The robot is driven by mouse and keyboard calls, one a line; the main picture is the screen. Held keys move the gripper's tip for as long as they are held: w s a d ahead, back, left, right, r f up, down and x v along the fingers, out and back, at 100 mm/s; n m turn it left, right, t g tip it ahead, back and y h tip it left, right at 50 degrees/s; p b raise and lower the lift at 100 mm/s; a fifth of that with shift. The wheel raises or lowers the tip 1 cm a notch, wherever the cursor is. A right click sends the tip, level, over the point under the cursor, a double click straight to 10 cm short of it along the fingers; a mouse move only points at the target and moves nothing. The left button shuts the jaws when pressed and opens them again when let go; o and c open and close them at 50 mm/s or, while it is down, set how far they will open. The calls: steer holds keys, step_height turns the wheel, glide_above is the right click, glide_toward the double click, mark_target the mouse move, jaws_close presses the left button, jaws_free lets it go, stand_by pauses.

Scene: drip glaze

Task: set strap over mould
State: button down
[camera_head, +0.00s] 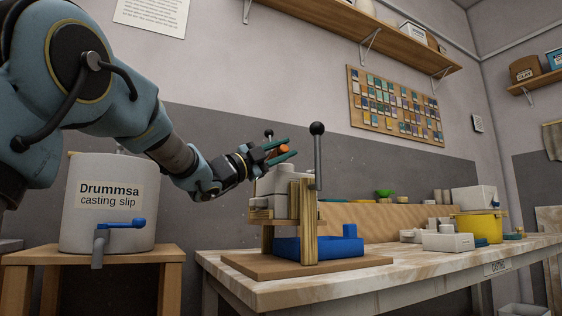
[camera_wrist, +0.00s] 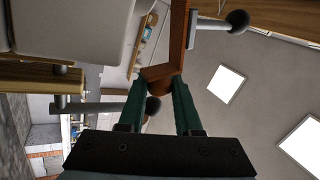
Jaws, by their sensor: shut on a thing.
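My gripper (camera_head: 281,151) has green fingers and is shut on an orange-brown strap (camera_wrist: 178,40). The strap's near end sits between the fingertips in the wrist view (camera_wrist: 160,86), and its bent band runs away from them. In the head view only a small orange part of the strap (camera_head: 285,149) shows between the fingers. The pale mould (camera_head: 284,183) sits on a wooden stand (camera_head: 308,222), just below my gripper. A pale block, seemingly the mould (camera_wrist: 85,30), shows at the upper left of the wrist view. Whether the strap touches the mould cannot be told.
A tall black-knobbed rod (camera_head: 317,150) stands close right of my gripper; another black knob (camera_head: 268,133) is behind it. A blue tray (camera_head: 320,246) lies under the stand. The casting slip bucket (camera_head: 108,205) stands left. A yellow pot (camera_head: 479,228) is at the bench's far right.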

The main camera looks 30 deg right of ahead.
steer(key=shift+s+f+m+g+b, duration=0.15)
steer(key=shift+f+m+g+b, duration=0.65)
steer(key=shift+f+m+b, duration=0.35)
steer(key=shift+s+f+m+g+b, duration=0.15)
steer(key=shift+f+m+g+b, duration=0.75)
steer(key=shift+m+b, duration=0.3)
steer(key=c, duration=0.6)
jaws_free()
steer(key=shift+a, duration=0.1)
steer(key=p+v, duration=0.1)
steer(key=v, duration=0.9)
steer(key=shift+a, duration=0.4)
steer(key=shift+f, duration=0.15)
